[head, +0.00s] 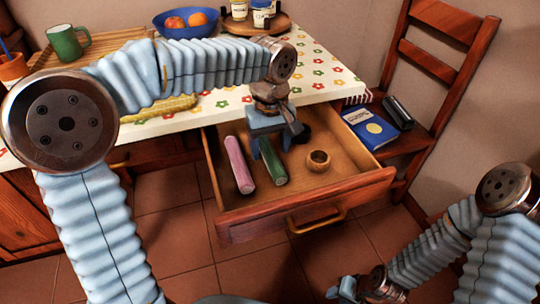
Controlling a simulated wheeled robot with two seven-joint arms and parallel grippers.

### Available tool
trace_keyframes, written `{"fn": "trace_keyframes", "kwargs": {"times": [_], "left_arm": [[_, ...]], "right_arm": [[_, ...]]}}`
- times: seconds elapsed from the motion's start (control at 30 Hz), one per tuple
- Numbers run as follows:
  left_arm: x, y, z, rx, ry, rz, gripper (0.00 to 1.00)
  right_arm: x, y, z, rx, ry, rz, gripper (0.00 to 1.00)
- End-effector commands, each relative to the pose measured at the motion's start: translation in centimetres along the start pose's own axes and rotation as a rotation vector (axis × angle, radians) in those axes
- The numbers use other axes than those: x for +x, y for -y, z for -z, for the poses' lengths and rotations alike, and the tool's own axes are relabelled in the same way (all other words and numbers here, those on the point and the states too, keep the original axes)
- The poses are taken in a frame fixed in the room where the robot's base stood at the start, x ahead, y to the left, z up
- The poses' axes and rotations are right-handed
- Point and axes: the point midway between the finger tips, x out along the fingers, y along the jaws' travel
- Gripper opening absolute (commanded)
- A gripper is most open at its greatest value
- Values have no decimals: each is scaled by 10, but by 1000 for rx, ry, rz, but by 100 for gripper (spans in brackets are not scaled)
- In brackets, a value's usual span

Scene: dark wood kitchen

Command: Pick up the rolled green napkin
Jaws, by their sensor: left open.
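The rolled green napkin (272,165) lies in the open drawer (300,209), in the head view's middle. A rolled pink napkin (239,166) lies to its left and a small wooden ring or cup (318,160) to its right. My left gripper (272,146) is open and points down at the green napkin's far end, hiding that end. I cannot tell whether its fingers touch the napkin. My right gripper (344,290) is low at the bottom edge, away from the drawer, and its jaws are too unclear to read.
The table (316,75) with a flowered cloth stands above the drawer. It holds a blue bowl of fruit (186,27), a green mug (66,43) and jars on a round wooden board (275,25). A chair (440,70) with a blue book (372,130) stands at the right.

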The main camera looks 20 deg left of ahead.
Motion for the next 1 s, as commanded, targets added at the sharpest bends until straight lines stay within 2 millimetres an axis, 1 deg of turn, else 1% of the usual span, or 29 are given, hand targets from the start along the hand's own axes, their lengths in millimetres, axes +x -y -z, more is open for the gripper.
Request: {"fn": "trace_keyframes", "kwargs": {"times": [0.03, 0.1, 0.33, 0.37, 0.4, 0.73, 1.0], "left_arm": [[7, 0, 0, -1, 1, 1, 64], [12, 0, 0, -1, 1, 1, 64], [13, 0, 0, -1, 0, -1, 64], [13, 0, 0, -1, 0, -1, 61], [13, 0, 0, -1, 0, -1, 55], [13, 0, 0, -1, 0, -1, 4], [12, 0, 0, -1, 0, -1, 4]], "right_arm": [[1, -1, 0, 1, -1, -1, 36], [1, -1, 0, 1, -1, -1, 36], [1, -1, 0, 1, -1, -1, 36], [1, -1, 0, 1, -1, -1, 36], [1, -1, 0, 1, -1, -1, 36], [1, -1, 0, 1, -1, -1, 36], [1, -1, 0, 0, -1, -1, 36]]}}
